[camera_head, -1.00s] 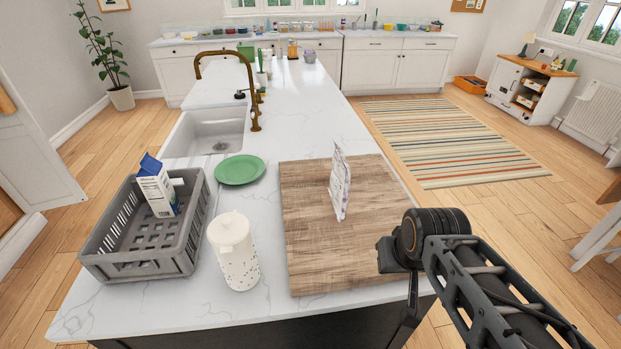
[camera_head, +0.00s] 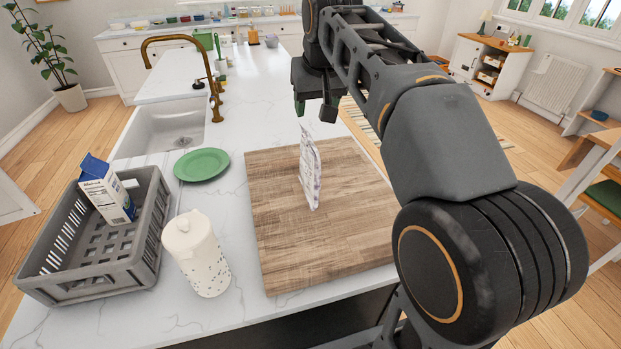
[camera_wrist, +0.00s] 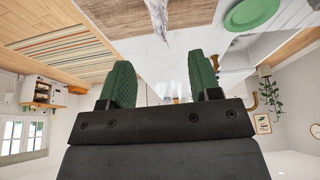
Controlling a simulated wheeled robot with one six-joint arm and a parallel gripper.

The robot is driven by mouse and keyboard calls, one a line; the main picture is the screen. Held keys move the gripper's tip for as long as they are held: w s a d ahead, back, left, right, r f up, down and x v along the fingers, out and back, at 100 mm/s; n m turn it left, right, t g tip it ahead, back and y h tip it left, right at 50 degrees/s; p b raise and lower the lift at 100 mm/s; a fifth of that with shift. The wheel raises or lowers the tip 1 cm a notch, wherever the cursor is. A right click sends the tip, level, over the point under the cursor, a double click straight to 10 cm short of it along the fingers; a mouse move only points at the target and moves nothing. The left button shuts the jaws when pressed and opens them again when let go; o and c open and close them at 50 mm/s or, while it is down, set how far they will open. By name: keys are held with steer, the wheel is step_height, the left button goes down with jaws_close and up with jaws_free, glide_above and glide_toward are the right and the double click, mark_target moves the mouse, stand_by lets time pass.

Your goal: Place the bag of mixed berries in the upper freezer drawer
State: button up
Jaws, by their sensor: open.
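A thin upright bag (camera_head: 310,172), seen nearly edge-on, stands on the wooden cutting board (camera_head: 275,255) on the white island. Its label cannot be read, so I cannot confirm it is the mixed berries. My gripper (camera_head: 314,110) is open and empty, above and just beyond the bag in the head view. In the wrist view, the two green-padded fingers of my gripper (camera_wrist: 161,78) are wide apart. A part of the bag (camera_wrist: 157,16) shows at the top edge there, beyond the fingertips. No freezer drawer is in view.
A grey crate (camera_head: 150,262) with a milk carton (camera_head: 106,190), a speckled white jug (camera_head: 197,255) and a green plate (camera_head: 201,164) stand left of the board. The sink (camera_head: 165,130) and brass faucet (camera_head: 214,90) are behind. The board around the bag is clear.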

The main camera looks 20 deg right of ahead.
mark_target(309, 138)
steer(key=x, duration=1.3)
steer(key=shift+w, duration=0.4)
jaws_close()
stand_by(0.4)
